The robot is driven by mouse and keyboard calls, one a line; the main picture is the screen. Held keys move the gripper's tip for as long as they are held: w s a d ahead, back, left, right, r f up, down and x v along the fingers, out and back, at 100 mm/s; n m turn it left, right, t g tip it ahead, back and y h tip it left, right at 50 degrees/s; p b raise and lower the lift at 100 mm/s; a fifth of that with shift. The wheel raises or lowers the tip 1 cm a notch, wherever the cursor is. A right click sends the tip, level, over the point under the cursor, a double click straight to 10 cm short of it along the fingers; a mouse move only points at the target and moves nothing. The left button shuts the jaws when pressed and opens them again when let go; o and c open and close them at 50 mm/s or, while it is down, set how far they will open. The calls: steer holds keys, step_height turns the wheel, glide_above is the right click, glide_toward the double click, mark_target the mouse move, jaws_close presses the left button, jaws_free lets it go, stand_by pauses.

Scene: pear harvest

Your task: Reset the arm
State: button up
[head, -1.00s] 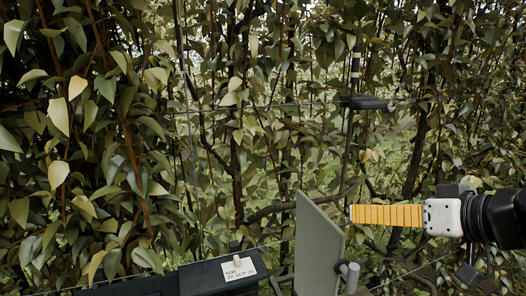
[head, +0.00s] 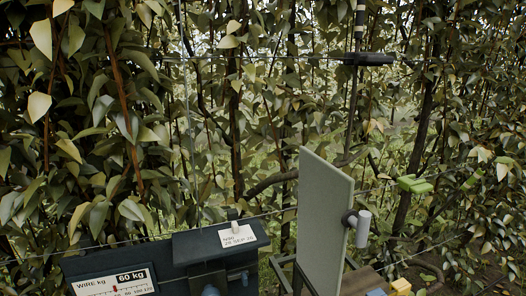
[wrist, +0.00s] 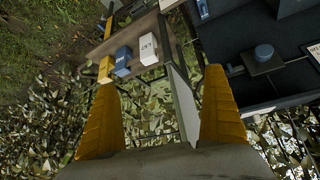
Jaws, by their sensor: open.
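My gripper (wrist: 160,85) shows in the wrist view with its two yellow ribbed fingers spread wide apart. Nothing is between the fingers except a distant view of the panel and ground. The gripper and arm are out of the head view. No pear is clear in any view.
A pale upright panel (head: 318,210) with a grey handle stands before the leafy row; it also shows in the wrist view (wrist: 184,103). Yellow (wrist: 106,69), blue (wrist: 122,60) and white (wrist: 148,48) blocks sit on a wooden bench (wrist: 127,38).

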step_height(320, 180, down, 29)
steer(key=b, duration=2.6)
steer(key=shift+r, duration=0.15)
